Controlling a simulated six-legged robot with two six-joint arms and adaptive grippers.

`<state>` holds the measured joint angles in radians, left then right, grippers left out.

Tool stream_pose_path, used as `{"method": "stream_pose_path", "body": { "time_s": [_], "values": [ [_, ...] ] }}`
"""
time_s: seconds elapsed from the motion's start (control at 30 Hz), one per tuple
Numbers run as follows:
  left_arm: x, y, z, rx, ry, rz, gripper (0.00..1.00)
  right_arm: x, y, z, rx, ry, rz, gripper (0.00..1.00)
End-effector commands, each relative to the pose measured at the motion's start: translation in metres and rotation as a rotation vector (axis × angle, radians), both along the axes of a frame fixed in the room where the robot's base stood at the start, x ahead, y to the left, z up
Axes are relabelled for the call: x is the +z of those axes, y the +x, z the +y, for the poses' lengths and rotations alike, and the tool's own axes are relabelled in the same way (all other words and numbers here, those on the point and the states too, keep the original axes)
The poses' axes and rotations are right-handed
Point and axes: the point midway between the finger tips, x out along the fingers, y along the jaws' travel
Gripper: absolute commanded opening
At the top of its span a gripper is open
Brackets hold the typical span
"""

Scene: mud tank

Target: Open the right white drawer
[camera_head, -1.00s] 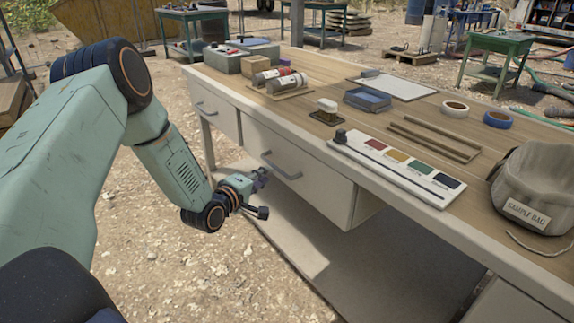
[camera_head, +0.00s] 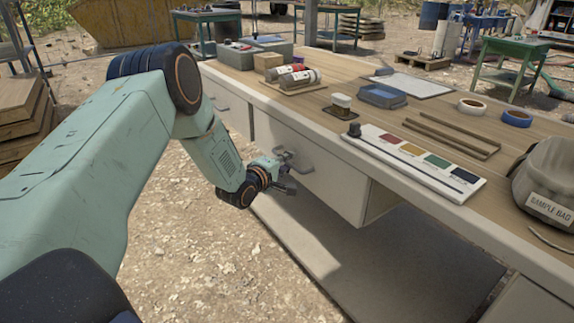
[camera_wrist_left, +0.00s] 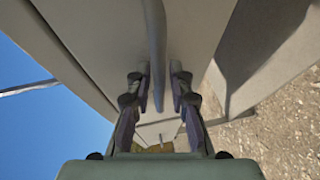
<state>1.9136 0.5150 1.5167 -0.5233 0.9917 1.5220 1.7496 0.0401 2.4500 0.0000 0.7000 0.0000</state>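The right white drawer (camera_head: 325,182) sits under the workbench top and looks closed. Its grey bar handle (camera_head: 301,167) shows just beyond my left gripper (camera_head: 284,175) in the head view. In the left wrist view the handle (camera_wrist_left: 155,45) runs down between the two fingers of the gripper (camera_wrist_left: 158,95). The fingers are apart, one on each side of the bar, with a visible gap. The left white drawer (camera_head: 228,108) is farther along the bench and looks closed. My right gripper is not in view.
The workbench top (camera_head: 345,112) carries a colour chart board (camera_head: 418,160), tape rolls, a blue tray (camera_head: 383,96) and a sample bag (camera_head: 545,185). The gravel ground (camera_head: 200,260) in front of the drawers is open.

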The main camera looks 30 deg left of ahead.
Motion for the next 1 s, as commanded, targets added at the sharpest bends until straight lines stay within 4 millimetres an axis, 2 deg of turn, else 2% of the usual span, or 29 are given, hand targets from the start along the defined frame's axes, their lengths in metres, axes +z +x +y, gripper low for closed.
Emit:
{"method": "stream_pose_path", "body": {
  "time_s": [0.17,0.43,1.0],
  "values": [
    [0.0003,-0.0003,0.0001,0.0,0.0,0.001,0.21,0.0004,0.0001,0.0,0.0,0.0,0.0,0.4],
    [0.0004,-0.0004,0.0002,0.0,0.0,0.0,0.0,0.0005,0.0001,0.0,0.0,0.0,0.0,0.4],
    [0.0008,-0.0003,0.0005,0.001,0.0,-0.001,0.0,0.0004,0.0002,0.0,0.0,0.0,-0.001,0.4]
  ]
}}
